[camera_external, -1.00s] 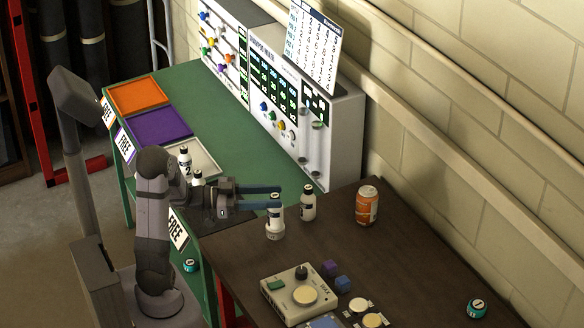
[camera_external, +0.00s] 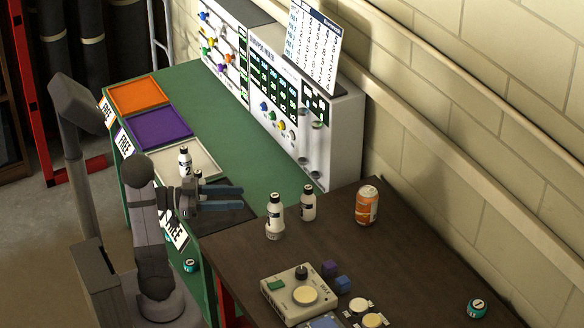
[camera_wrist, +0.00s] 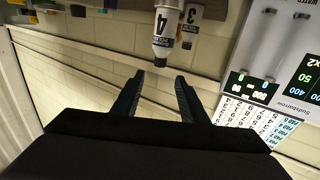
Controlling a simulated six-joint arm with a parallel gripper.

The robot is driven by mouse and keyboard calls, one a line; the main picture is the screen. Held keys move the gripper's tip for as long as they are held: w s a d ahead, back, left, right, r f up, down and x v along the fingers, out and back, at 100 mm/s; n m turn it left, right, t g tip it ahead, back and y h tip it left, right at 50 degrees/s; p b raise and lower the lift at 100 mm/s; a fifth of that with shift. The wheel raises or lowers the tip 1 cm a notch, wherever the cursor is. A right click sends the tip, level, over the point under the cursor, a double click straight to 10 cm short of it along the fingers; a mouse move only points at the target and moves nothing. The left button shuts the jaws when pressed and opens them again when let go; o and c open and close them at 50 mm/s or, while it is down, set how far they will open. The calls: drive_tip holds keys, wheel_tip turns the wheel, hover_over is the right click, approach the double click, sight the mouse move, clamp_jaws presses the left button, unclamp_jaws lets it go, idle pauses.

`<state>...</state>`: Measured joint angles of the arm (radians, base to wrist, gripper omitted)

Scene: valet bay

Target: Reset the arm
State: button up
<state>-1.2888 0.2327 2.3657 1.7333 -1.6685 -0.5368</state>
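My gripper (camera_external: 242,198) is open and empty, held over the near end of the green bench and pointing right. Its two blue-grey fingers also show apart in the wrist view (camera_wrist: 160,76), with nothing between them. A white bottle with a dark cap (camera_external: 275,216) stands on the brown table to the right of the fingertips, clear of them. In the wrist view a bottle labelled 4 (camera_wrist: 165,30) lies beyond the fingertips, with one labelled 3 (camera_wrist: 192,14) behind it. That view appears upside down.
A second white bottle (camera_external: 308,203) and an orange can (camera_external: 366,206) stand on the brown table (camera_external: 400,260). A control box (camera_external: 300,292) sits in front.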

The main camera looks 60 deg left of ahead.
drive_tip(key=shift+w, duration=0.1)
drive_tip(key=w+a+r+n+g+y+p, duration=0.2)
drive_tip(key=w+y+p, duration=0.3)
drive_tip(key=p, duration=0.2)
drive_tip(key=w+a+r+n+g+y+p, duration=0.2)
drive_tip(key=w+g+y+p, duration=0.1)
drive_tip(key=w+y+p, duration=0.3)
drive_tip(key=s+d+r+n+g+h+p, duration=0.1)
drive_tip(key=s+d+r+g+h+p, duration=0.1)
drive_tip(key=s+d+g+p, duration=0.9)
drive_tip(key=s+d+p, duration=0.1)
drive_tip(key=s+d, duration=0.7)
drive_tip(key=d, duration=0.1)
drive_tip(key=shift+s+d+h+p, duration=0.25)
drive_tip(key=shift+s+h+p, duration=0.1)
drive_tip(key=shift+h, duration=0.05)
